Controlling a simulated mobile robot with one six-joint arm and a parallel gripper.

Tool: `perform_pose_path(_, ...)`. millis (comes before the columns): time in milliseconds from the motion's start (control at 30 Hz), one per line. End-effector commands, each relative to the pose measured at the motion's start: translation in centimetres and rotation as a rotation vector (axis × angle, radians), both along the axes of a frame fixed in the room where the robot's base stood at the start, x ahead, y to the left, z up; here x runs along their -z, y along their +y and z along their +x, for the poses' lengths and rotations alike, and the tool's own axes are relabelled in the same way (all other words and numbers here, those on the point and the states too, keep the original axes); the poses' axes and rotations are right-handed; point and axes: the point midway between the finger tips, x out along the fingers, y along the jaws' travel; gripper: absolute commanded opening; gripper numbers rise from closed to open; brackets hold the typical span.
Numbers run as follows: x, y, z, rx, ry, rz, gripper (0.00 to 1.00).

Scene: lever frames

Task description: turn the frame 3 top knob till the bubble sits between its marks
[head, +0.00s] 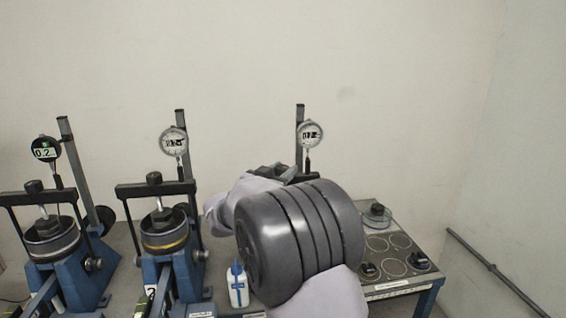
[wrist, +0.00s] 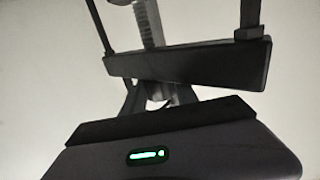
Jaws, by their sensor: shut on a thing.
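Frame 3 stands behind my arm in the head view; its dial gauge (head: 310,134) and upright post (head: 299,130) show above, its lower part is hidden. In the wrist view its dark crossbar (wrist: 190,63) crosses the upper half, with a rod at each side. My gripper (wrist: 157,98) is shut at the middle of this crossbar, on the top knob, which is mostly hidden between the fingers. A green-lit window (wrist: 149,155) shows on the dark body at the bottom; I cannot tell whether it is a level. No bubble marks can be read.
Frame 2, with its top knob (head: 154,178), stands left of my arm, and another frame with a knob (head: 33,186) is farther left. A small white bottle (head: 237,287) stands beside my arm. A low table with round plates (head: 398,241) is on the right.

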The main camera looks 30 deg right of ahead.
Motion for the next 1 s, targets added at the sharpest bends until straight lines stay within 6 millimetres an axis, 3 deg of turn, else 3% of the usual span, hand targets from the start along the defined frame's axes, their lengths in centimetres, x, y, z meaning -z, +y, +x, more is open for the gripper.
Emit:
perform_pose_path(667,-0.15,-0.06,-0.02,0.059,-0.004,0.000,0.00)
perform_pose_path(700,-0.16,-0.06,-0.02,0.059,-0.005,0.001,0.41)
perform_pose_path(767,-0.14,-0.06,-0.02,0.059,-0.004,0.000,0.53)
perform_pose_path(800,-0.13,-0.06,-0.02,0.059,-0.004,0.000,0.56)
perform_pose_path(1000,-0.07,-0.06,-0.02,0.059,-0.004,0.001,0.56)
